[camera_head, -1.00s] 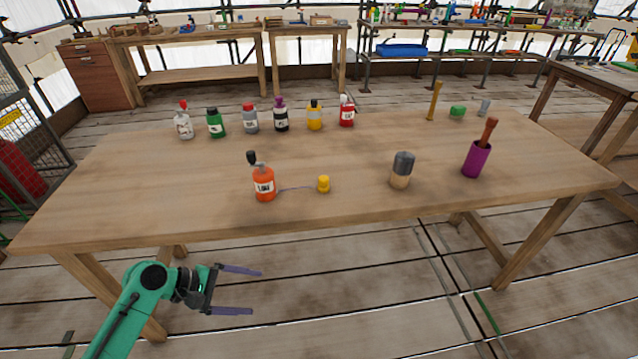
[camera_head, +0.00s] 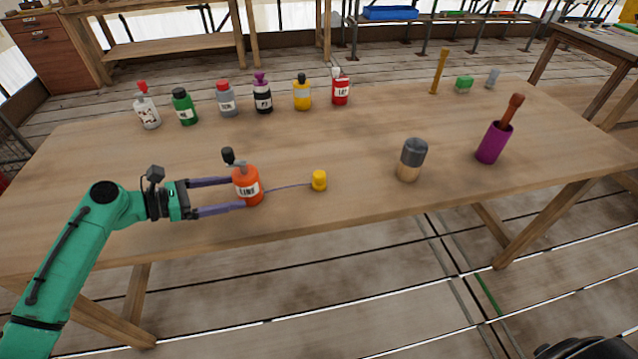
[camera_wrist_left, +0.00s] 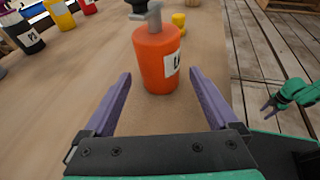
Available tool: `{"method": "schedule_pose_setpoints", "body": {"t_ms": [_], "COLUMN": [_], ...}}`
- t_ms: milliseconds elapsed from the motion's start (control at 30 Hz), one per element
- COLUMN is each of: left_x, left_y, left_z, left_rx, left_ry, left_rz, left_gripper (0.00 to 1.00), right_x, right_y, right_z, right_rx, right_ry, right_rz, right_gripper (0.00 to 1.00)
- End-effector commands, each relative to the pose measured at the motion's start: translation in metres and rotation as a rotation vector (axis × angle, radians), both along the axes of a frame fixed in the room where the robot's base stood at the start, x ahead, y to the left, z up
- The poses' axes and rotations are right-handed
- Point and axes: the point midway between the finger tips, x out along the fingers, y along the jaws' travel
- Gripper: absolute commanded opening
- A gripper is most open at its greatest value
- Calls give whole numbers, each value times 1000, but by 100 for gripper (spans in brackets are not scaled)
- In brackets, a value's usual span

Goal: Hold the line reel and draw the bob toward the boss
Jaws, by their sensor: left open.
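The line reel (camera_head: 248,188) is an orange bottle-shaped body with a "LINE" label and a dark top, upright on the table. In the left wrist view the reel (camera_wrist_left: 158,62) stands just ahead of the fingers. A thin line runs from it to the yellow bob (camera_head: 319,181) on its right. My left gripper (camera_head: 238,193) is open, with its two purple fingertips at the near side of the reel. Contact cannot be told. My right gripper (camera_wrist_left: 268,104) shows small at the right of the left wrist view, away from the table. No part is clearly marked as the boss.
A wood-and-grey cylinder (camera_head: 411,162) and a purple cup (camera_head: 493,144) with a brown handle stand to the right. Several bottles, including a red one (camera_head: 340,90), line the back. A yellow stick (camera_head: 439,72) and green block (camera_head: 464,84) are farther back. The table middle is clear.

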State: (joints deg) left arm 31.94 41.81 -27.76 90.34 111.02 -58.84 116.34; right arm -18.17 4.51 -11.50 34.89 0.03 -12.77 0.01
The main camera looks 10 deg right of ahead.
Motion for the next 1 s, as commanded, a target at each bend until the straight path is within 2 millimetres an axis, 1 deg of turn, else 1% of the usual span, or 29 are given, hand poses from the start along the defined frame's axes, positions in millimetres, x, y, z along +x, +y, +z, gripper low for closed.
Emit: {"method": "schedule_pose_setpoints", "body": {"t_ms": [33,100,233,333,567,600,667,700,1000], "left_x": [3,6,10,11,11,11,11,11,11], "left_y": [-9,-20,-33,-37,-38,-38,-38,-38,-38], "left_z": [0,-1,-8,-11,-12,-12,-12,-12,-12], "left_rx": [-3,-3,-1,0,1,1,1,1,1], "left_ry": [0,1,-1,-2,-2,-2,-2,-2,-2], "left_rz": [-2,-3,-1,-1,-2,-2,-2,-2,-2], "left_gripper": [93,93,93,93,93,78,55,40,40], "right_x": [3,11,25,26,22,21,20,20,18], "right_y": [0,1,2,2,1,1,1,1,1], "right_z": [4,11,15,15,14,14,14,14,14], "right_rx": [0,1,4,4,3,3,2,3,2], "right_ry": [-5,-16,-42,-43,-36,-35,-34,-33,-30], "right_rz": [0,0,1,0,0,0,0,0,0], "right_gripper": [50,50,50,50,50,50,50,50,50]}}
